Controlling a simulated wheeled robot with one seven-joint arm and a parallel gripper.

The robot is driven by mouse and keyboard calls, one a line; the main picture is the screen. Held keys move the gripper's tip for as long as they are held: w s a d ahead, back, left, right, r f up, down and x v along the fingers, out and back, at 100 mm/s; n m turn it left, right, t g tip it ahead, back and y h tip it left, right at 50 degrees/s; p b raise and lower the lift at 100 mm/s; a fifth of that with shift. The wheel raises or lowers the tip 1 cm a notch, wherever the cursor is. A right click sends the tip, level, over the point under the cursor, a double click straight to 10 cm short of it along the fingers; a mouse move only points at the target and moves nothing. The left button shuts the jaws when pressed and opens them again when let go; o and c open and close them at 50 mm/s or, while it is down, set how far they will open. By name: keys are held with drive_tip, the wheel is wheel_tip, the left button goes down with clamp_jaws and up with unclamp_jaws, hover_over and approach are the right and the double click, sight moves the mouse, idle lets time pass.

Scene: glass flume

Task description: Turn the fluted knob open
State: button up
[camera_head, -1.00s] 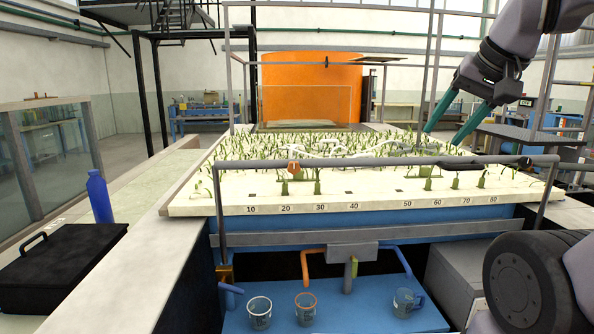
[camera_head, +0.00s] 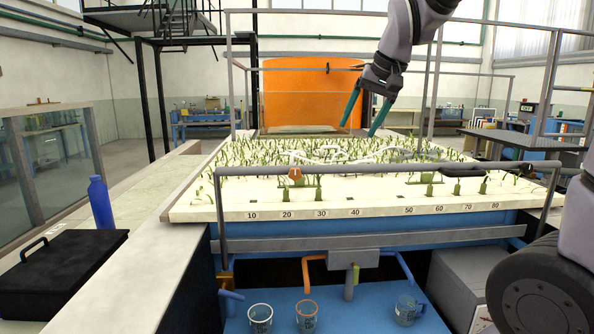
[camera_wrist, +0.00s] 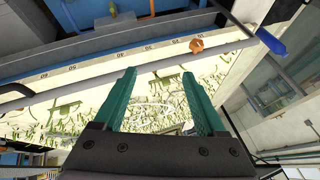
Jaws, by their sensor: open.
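A small orange knob (camera_head: 295,173) sits on the grey front rail, near the mark 20. It looks fluted in the wrist view (camera_wrist: 196,45), where it lies just beyond and right of the right fingertip. My gripper (camera_head: 359,130) has two teal fingers, spread apart with nothing between them. It hangs above the planted bed, right of the knob and farther back in the head view. The fingers (camera_wrist: 160,72) are clear of the knob. Its turn position cannot be told.
The grey rail (camera_head: 400,168) crosses the bed's front, with a dark bar on it at right. The pale bed (camera_head: 375,207) carries green plant strips. Below are pipes and several cups on a blue shelf (camera_head: 365,320). A blue bottle (camera_head: 101,203) and black case (camera_head: 60,270) stand left.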

drive_tip(key=n, duration=0.2)
approach(297, 169)
drive_tip(key=r, duration=0.1)
drive_tip(key=shift+g, duration=0.4)
drive_tip(key=x, duration=1.1)
drive_tip(key=shift+w+d+r, duration=0.1)
drive_tip(key=shift+w, duration=0.05)
clamp_jaws()
